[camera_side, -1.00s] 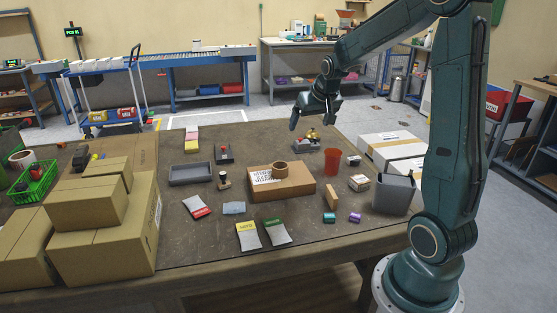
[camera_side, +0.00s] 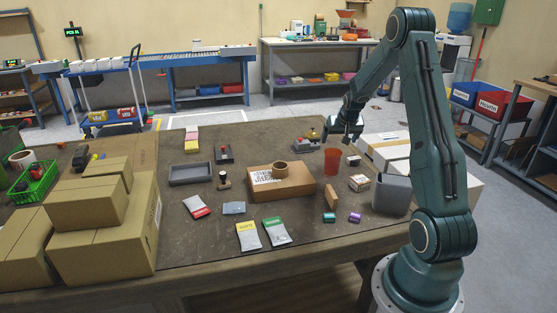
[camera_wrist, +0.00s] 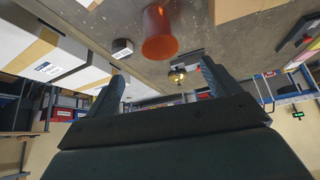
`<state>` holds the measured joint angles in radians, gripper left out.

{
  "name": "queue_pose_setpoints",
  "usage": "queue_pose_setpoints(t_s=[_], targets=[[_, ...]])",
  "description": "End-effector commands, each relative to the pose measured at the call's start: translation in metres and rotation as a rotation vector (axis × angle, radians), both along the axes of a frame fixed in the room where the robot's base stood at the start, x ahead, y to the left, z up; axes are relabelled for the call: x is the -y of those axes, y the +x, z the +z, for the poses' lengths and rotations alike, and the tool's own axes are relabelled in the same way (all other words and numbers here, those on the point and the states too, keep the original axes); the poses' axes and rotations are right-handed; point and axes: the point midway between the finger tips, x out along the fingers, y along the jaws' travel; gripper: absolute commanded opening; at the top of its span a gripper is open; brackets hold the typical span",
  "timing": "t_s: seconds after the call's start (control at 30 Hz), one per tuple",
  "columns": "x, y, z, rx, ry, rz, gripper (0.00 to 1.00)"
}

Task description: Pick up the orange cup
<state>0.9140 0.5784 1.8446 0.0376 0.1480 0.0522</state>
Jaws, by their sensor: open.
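The orange cup (camera_side: 331,162) stands upright on the worktable, right of a flat cardboard box. In the wrist view the orange cup (camera_wrist: 159,34) shows at the top, beyond the fingertips and roughly in line with the space between them. My gripper (camera_side: 343,138) is above and slightly behind the cup in the side view, apart from it. In the wrist view my gripper (camera_wrist: 163,84) has its fingers spread wide, with nothing between them.
A grey bin (camera_side: 391,197) and white cartons (camera_side: 384,141) stand to the right. Small boxes (camera_side: 359,182) lie near the cup. Stacked cartons (camera_side: 88,205) fill the left. Bare tabletop shows front centre.

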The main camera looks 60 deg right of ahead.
Motion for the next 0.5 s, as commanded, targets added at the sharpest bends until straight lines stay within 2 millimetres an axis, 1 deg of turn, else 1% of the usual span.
queue_pose_setpoints(t_s=[0.23, 0.5], targets=[[0.007, 0.005, -0.014, -0.002, 0.001, 0.001, 0.89], [0.021, 0.015, -0.041, -0.001, 0.003, 0.001, 0.89]])
